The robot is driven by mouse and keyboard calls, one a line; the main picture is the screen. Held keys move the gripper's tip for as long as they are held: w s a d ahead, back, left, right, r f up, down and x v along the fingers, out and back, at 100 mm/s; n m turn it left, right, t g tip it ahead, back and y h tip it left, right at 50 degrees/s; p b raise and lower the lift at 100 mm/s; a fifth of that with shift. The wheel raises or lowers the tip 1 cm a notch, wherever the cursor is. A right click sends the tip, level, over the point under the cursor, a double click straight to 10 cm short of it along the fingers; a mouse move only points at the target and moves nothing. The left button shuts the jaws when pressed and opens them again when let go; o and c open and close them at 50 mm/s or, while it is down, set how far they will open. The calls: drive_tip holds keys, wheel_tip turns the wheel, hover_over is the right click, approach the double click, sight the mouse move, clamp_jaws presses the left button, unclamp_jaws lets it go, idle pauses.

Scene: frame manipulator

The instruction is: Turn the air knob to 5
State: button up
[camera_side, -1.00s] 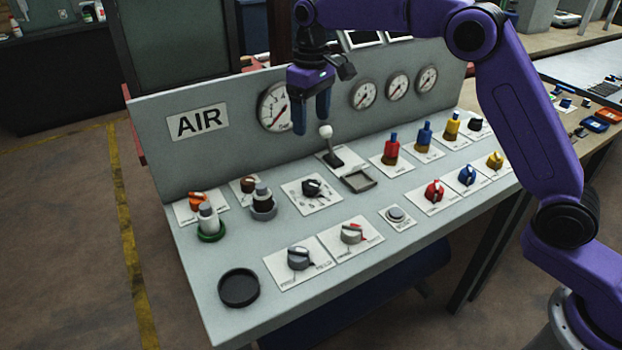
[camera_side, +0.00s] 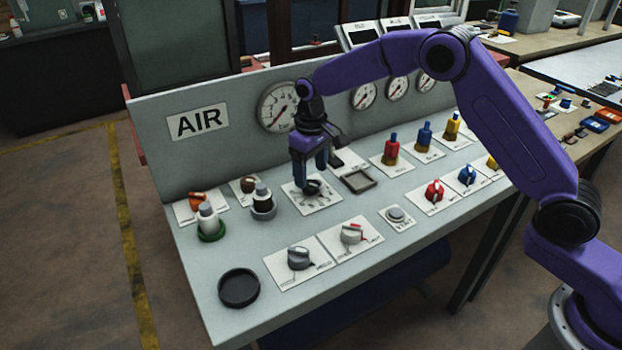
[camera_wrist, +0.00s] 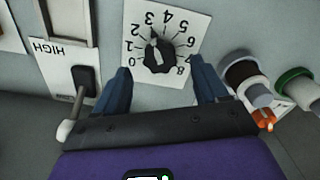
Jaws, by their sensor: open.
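The air knob (camera_wrist: 160,57) is black and round-edged with a white pointer mark. It sits on a white dial plate (camera_wrist: 196,22) numbered 0 to 8. In the wrist view the mark appears to point roughly toward 3 to 4; the exact value is hard to tell. The knob also shows in the side view (camera_side: 313,187), partly hidden by my gripper (camera_side: 309,176). My gripper is open, with its blue fingers just above the dial plate. In the wrist view its fingertips (camera_wrist: 160,72) stand apart on either side of the knob, without visible contact.
A white-tipped lever (camera_wrist: 74,115) on a plate marked HIGH stands close to one finger. Gauges (camera_side: 279,107) line the back panel.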

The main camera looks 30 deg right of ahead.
sight(311, 184)
drive_tip(key=shift+f, duration=1.7)
drive_tip(key=c, duration=1.1)
drive_tip(key=shift+o, duration=0.2)
drive_tip(key=shift+m, duration=0.3)
drive_tip(key=m, duration=0.5)
drive_tip(key=shift+r, duration=0.1)
drive_tip(key=m, duration=0.6)
drive_tip(key=shift+m, duration=0.3)
